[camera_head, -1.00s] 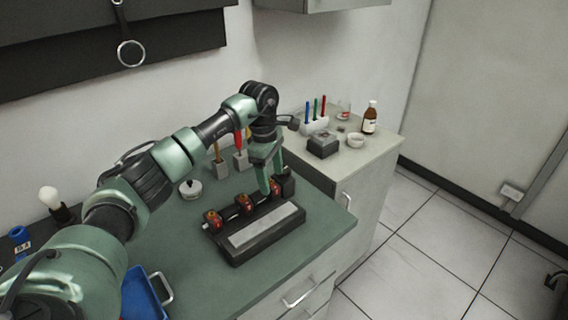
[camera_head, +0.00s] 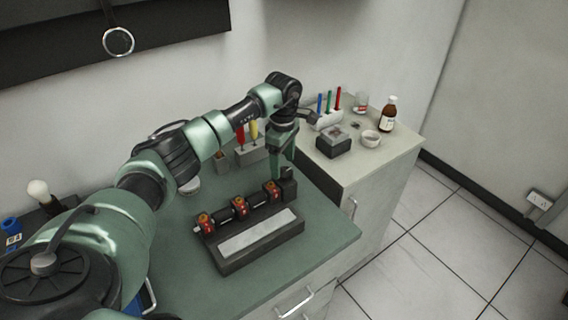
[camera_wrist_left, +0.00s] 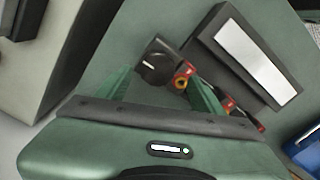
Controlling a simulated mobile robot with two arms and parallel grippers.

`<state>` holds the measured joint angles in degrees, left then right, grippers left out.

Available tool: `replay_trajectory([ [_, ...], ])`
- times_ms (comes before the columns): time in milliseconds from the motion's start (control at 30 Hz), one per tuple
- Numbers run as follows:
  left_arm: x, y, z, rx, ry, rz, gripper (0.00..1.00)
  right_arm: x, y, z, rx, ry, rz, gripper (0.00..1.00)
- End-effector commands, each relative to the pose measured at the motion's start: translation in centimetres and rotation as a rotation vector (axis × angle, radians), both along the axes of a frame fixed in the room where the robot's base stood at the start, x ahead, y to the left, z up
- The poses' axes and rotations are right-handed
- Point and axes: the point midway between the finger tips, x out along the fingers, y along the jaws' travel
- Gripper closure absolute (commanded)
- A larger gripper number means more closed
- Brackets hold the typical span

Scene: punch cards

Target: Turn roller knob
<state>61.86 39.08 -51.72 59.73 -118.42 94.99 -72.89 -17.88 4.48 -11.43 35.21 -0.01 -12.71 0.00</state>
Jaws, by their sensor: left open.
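The black roller knob (camera_wrist_left: 155,62), with a white mark on its face, shows between the fingers of my left gripper (camera_wrist_left: 160,88) in the left wrist view. It sits at the end of a roller device whose dark roller carries red and orange rings (camera_head: 240,207). In the head view the knob's dark block (camera_head: 287,183) is at the roller's right end. My left gripper (camera_head: 282,160) is open and points down just above and behind that end. I cannot tell whether a finger touches it. My right gripper is not in view.
The roller device has a black base with a pale strip (camera_head: 258,234) on the green desk (camera_head: 185,270). Screwdrivers stand in a holder (camera_head: 252,154) behind. A side cabinet holds a grey box (camera_head: 333,144), a brown bottle (camera_head: 388,115) and a white dish (camera_head: 370,138). The desk front is clear.

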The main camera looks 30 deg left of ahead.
Motion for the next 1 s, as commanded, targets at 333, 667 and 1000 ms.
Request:
replay_trajectory([
  [333,0.0,0.0,-2.7,0.000,0.000,-0.001,0.32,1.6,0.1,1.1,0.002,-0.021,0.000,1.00],
  [667,0.0,0.0,-2.7,0.000,0.000,-0.001,0.71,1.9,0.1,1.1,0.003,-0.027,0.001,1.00],
  [1000,0.0,0.0,-2.8,0.000,0.000,0.021,0.94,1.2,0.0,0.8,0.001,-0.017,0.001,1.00],
])
